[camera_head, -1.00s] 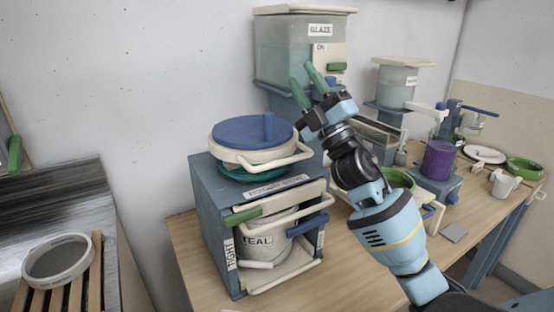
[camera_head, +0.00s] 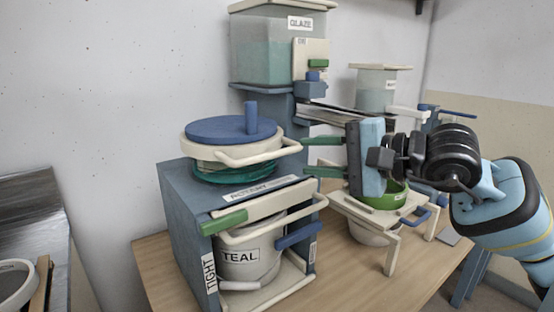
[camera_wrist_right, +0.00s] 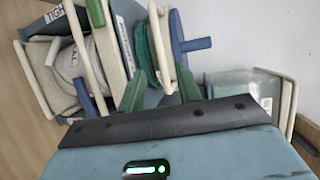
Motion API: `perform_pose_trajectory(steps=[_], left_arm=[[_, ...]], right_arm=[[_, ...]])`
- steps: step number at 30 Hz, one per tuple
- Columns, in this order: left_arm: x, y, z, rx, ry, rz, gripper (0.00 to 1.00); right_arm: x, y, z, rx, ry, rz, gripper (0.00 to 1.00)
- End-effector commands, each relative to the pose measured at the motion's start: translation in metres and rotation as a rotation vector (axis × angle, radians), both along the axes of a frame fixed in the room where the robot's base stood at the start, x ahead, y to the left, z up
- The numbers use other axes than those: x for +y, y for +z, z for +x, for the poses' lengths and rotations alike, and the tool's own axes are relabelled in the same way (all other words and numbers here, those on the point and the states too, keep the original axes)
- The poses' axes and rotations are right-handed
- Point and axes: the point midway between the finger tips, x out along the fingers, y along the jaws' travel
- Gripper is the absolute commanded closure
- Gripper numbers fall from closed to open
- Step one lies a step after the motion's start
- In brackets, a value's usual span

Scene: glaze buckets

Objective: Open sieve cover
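The sieve's round blue cover (camera_head: 220,130), with an upright blue knob (camera_head: 251,117), lies flat on a cream ring with a loop handle (camera_head: 262,154). A teal rim (camera_head: 215,176) shows beneath, on top of the blue cabinet (camera_head: 183,205). My right gripper (camera_head: 308,157) is open and empty, with green fingers pointing left just right of the loop handle. In the right wrist view the fingers (camera_wrist_right: 160,85) lie below the handle (camera_wrist_right: 160,42); the blue knob (camera_wrist_right: 192,45) is up and right of them. My left gripper is not in view.
The cabinet holds a TEAL bucket (camera_head: 245,262) behind cream bars and a green-ended lever (camera_head: 224,222). The GLAZE tank (camera_head: 270,50) stands behind. A cream stand with a green bowl (camera_head: 388,200) is under my right gripper. Bare wooden table (camera_head: 350,285) shows in front.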

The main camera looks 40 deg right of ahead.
Motion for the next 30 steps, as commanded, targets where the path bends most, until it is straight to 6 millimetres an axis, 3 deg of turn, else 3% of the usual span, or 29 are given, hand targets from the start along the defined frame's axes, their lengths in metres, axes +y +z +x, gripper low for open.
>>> perform_pose_trajectory(steps=[30], left_arm=[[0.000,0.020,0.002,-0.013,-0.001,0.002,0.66]], right_arm=[[0.016,-0.008,0.059,-0.003,-0.008,0.017,0.66]])
